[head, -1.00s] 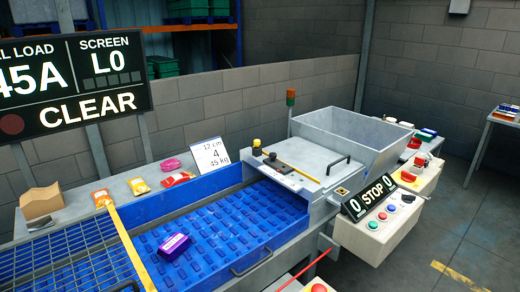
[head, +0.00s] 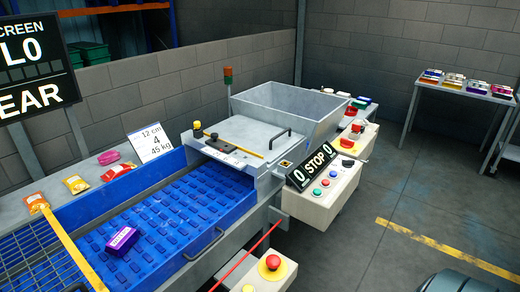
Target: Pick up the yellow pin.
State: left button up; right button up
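A small yellow-topped piece (head: 197,125), which may be the yellow pin, stands upright at the left edge of the machine's grey lid (head: 240,133). It is small, and its lower part looks dark. A thin yellow rod (head: 240,149) also lies across the lid, with a small dark piece near its left end. I cannot tell for certain which of the two is the pin. Neither of my grippers is in view.
A blue conveyor (head: 150,262) carries a purple packet (head: 122,239). A grey hopper (head: 290,112) stands behind the lid. A control box (head: 322,200) with a STOP sign is to the right, and a red button box (head: 271,263) is in front. Open floor lies right.

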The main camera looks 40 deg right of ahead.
aim_at(197, 125)
jog(key=z, duration=1.05)
jog(key=i+l+u, duration=0.1)
jog(key=i+l, duration=0.25)
jog(key=i+l+u, duration=0.1)
jog(key=i+l, duration=0.25)
jog(key=l, duration=0.15)
jog(key=i+l, duration=0.35)
jog(key=i+l+u, duration=0.15)
jog(key=i+l, duration=0.2)
jog(key=l, duration=0.2)
jog(key=i+l+u, duration=0.1)
jog(key=i+l, duration=0.2)
jog(key=l, duration=0.2)
